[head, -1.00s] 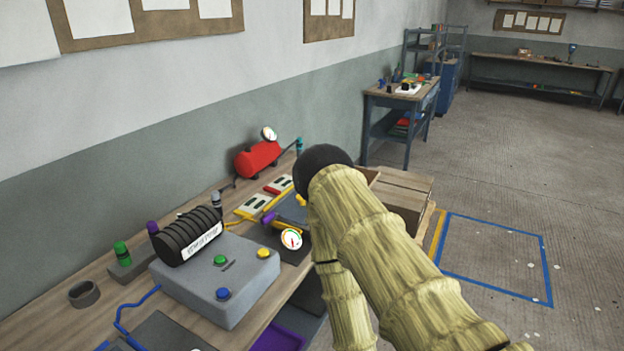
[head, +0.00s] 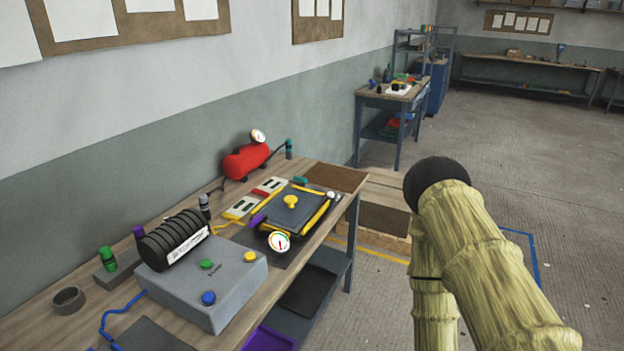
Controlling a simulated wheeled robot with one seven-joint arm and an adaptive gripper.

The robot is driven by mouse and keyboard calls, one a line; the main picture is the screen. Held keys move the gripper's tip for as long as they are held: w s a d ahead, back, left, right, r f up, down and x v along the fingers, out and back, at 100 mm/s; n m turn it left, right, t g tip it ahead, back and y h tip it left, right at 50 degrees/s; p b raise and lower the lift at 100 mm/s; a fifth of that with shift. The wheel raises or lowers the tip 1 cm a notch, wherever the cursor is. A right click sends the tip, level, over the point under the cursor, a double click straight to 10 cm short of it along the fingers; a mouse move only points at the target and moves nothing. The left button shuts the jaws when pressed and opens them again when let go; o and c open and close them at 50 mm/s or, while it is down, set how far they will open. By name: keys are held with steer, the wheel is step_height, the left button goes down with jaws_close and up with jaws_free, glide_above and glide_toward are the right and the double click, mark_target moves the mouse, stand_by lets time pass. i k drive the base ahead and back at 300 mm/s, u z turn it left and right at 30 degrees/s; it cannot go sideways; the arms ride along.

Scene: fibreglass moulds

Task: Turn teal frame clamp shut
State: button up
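The teal clamp (head: 300,181) is a small block at the far edge of a dark square mould frame (head: 291,212) on the workbench. Its exact turn is too small to tell. The frame has yellow side bars, a yellow knob (head: 291,201) on its grey centre plate, and a purple clamp (head: 258,220) at its left. A white-faced gauge (head: 279,242) stands at its near edge. My arm, in a straw-coloured sleeve with a black rounded joint, is at the right, clear of the bench. My gripper is not in view.
A grey control box (head: 203,280) with coloured buttons and a ribbed black cylinder (head: 174,238) occupy the near bench. A red tank (head: 246,161) stands against the wall. Wooden crates (head: 384,217) are beyond the bench's right end. Open floor lies right.

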mark_target(298, 181)
steer(key=z, duration=0.45)
steer(key=i, duration=1.45)
steer(key=u, duration=0.55)
